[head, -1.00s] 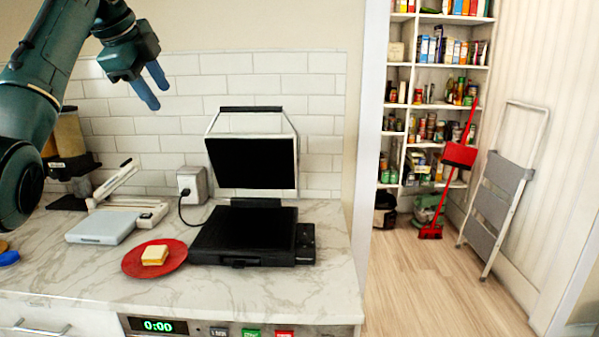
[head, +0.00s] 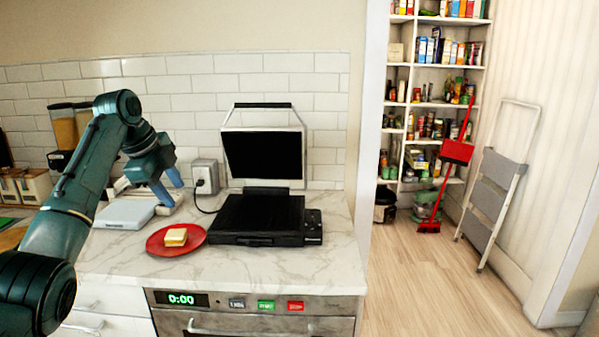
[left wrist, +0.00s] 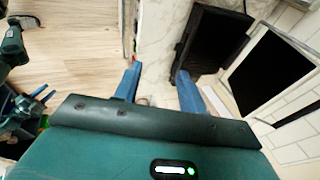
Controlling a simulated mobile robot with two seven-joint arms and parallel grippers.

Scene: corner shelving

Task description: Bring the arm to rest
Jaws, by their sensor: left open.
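My left gripper (head: 173,192) is open and empty, tilted downward above the back left of the counter in the head view. Its two blue fingers stand apart in the left wrist view (left wrist: 156,72), with nothing between them. My left arm (head: 80,190) reaches up from the lower left and bends down at the elbow. At the left edge of the left wrist view, my other gripper (left wrist: 42,96) shows small with blue fingers; its opening is unclear.
A black press (head: 255,220) with its lid (head: 262,155) raised stands on the marble counter (head: 270,270). A sandwich (head: 176,237) lies on a red plate (head: 160,246). A pale scale-like slab (head: 124,214) is near my gripper. Open floor lies right of the counter.

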